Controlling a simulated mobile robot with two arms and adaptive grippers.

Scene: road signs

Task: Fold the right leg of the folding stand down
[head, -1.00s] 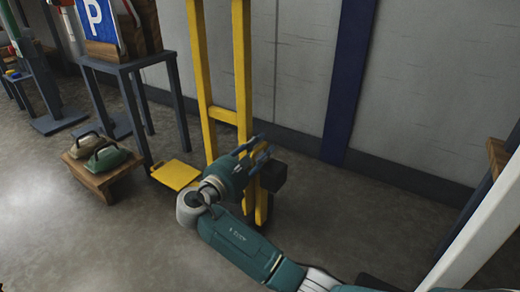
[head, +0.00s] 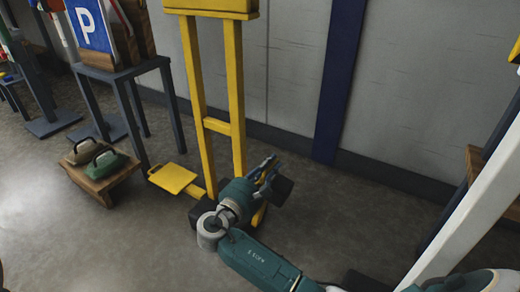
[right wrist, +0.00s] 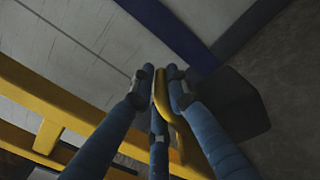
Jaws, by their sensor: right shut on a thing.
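The yellow folding stand (head: 235,95) stands upright by the wall, with two posts and a crossbar. On its left side a low yellow arm with a flat yellow plate (head: 172,178) sticks out. My right gripper (head: 267,170) is beside the foot of the right post. In the right wrist view its fingers (right wrist: 160,88) are shut on a narrow yellow bar or handle (right wrist: 160,100) of the right leg. A black block (head: 283,190) sits just right of the gripper; it also shows in the right wrist view (right wrist: 235,105). My arm hides much of the right leg. My left gripper is not in view.
A dark table (head: 125,70) with a blue parking sign (head: 90,28) stands left. A low wooden stool (head: 100,182) with two handled weights stands in front of it. A white slanted post (head: 470,210) is at right. Open floor lies between stand and post.

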